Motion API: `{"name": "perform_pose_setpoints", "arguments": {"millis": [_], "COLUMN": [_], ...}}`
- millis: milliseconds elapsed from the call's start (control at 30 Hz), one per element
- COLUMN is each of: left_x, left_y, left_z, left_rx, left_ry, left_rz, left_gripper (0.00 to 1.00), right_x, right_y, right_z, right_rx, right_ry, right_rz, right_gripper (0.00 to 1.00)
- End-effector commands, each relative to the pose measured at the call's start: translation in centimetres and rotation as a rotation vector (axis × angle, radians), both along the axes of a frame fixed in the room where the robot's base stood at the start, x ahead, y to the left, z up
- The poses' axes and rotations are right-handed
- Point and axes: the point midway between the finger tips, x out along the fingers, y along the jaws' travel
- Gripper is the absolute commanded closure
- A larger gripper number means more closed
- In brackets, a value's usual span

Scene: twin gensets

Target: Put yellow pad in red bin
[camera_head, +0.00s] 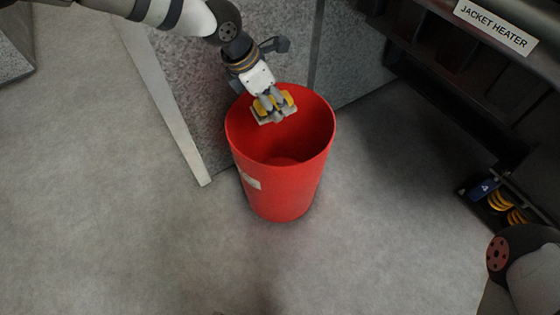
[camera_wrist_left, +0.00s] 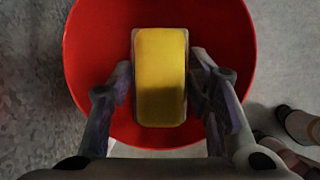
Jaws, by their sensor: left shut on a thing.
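The red bin (camera_head: 279,190) stands upright on the floor in the head view, its mouth open upward. My left gripper (camera_head: 273,112) is over the bin's mouth, near its back rim. It is shut on the yellow pad (camera_head: 288,99), which shows only in part between and beside the fingers. In the left wrist view the yellow pad (camera_wrist_left: 160,78) is a rounded rectangle between the two fingers, with the red bin (camera_wrist_left: 88,50) around and below it. The bin's floor looks empty in the head view. My right gripper is not in view.
A grey speckled panel (camera_head: 190,75) with a pale metal edge strip (camera_head: 170,105) stands behind and left of the bin. A dark machine frame with a "JACKET HEATER" label (camera_head: 496,27) is at upper right. Yellow coils (camera_head: 497,201) sit at right. The floor in front is clear.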

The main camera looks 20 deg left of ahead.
Motion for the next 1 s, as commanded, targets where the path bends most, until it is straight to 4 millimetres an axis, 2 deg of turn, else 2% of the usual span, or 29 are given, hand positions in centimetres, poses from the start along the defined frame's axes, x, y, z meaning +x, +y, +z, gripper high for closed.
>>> {"name": "perform_pose_setpoints", "arguments": {"millis": [67,100,200,467,567,900,1000], "left_x": [0.0,0.0,0.0,0.0,-0.1,-2.4,-2.9], "left_y": [0.0,0.0,0.0,0.0,0.2,2.4,2.9], "left_z": [0.2,0.2,0.2,0.2,0.8,8.7,10.3], "left_rx": [0.000,0.000,0.000,-0.001,-0.001,-0.003,-0.002], "left_ry": [-0.001,-0.001,-0.001,-0.001,-0.002,-0.004,-0.003], "left_rz": [0.000,0.000,0.000,0.000,0.001,0.001,0.001], "left_gripper": [0.81,0.53,0.31,0.31,0.31,0.31,0.31], "right_x": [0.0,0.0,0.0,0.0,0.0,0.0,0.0], "right_y": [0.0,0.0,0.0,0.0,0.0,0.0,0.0], "right_z": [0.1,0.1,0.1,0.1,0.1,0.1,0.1], "right_rx": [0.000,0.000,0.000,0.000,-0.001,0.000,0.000], "right_ry": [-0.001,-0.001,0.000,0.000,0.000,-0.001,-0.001], "right_rz": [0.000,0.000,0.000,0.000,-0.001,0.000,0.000], "right_gripper": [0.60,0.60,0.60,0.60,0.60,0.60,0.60]}}
